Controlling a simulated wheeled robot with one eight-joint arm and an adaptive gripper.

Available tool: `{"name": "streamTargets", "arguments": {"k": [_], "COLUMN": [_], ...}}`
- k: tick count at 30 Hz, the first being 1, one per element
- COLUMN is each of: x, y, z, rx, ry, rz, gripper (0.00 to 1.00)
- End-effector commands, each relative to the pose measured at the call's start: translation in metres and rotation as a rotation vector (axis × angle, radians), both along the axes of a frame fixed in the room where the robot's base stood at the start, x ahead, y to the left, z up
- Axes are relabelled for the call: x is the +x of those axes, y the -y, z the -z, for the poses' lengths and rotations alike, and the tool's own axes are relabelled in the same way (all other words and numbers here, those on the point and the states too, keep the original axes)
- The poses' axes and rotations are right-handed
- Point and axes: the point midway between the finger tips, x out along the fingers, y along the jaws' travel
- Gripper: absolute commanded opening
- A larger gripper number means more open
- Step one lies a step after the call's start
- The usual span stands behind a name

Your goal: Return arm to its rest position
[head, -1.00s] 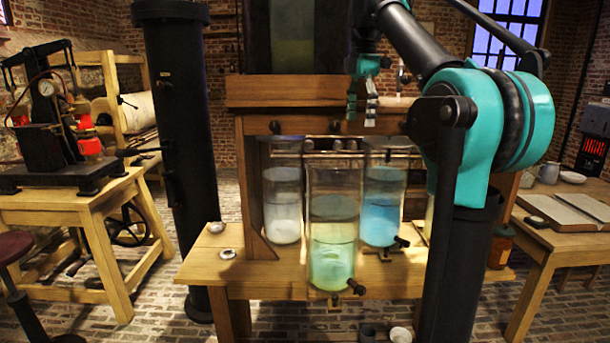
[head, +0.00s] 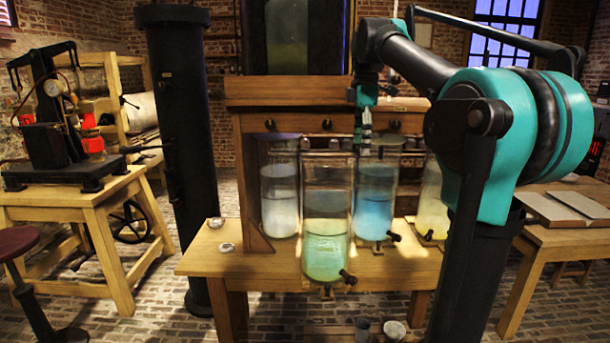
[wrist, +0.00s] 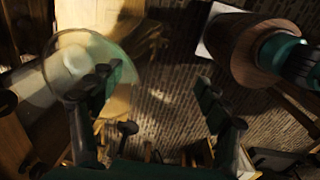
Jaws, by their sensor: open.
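My gripper (head: 363,131) hangs from my teal and black arm in the head view, in front of the wooden cabinet and just above the blue jar (head: 375,205). In the wrist view my gripper (wrist: 160,95) shows its two fingers spread apart with nothing between them. A glass jar of green liquid (head: 326,240) stands forward of the others. A jar of whitish liquid (head: 279,200) is to its left, and a yellow one (head: 432,205) is partly hidden behind my arm.
The wooden bench (head: 270,262) carries the jars and two small metal pieces. A black column (head: 178,150) stands left of it. A press (head: 55,130) sits on a table at far left. A side table (head: 560,236) with papers is at right. Brick floor shows between them.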

Motion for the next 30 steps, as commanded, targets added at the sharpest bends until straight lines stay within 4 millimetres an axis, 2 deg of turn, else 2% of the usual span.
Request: {"name": "streamTargets", "arguments": {"k": [5, 8, 14, 20, 24, 27, 30], "x": [-0.003, -0.01, -0.043, -0.098, -0.147, -0.181, -0.206], "y": [0.005, 0.009, 0.018, 0.027, 0.032, 0.035, 0.036], "z": [0.048, 0.087, 0.185, 0.282, 0.344, 0.379, 0.402], "rx": [0.015, 0.03, 0.084, 0.162, 0.226, 0.27, 0.305], "ry": [0.033, 0.059, 0.121, 0.178, 0.208, 0.223, 0.233], "rz": [0.173, 0.312, 0.652, 0.999, 1.23, 1.37, 1.471], "gripper": [0.76, 0.76, 0.76, 0.76, 0.76, 0.76, 0.76]}}
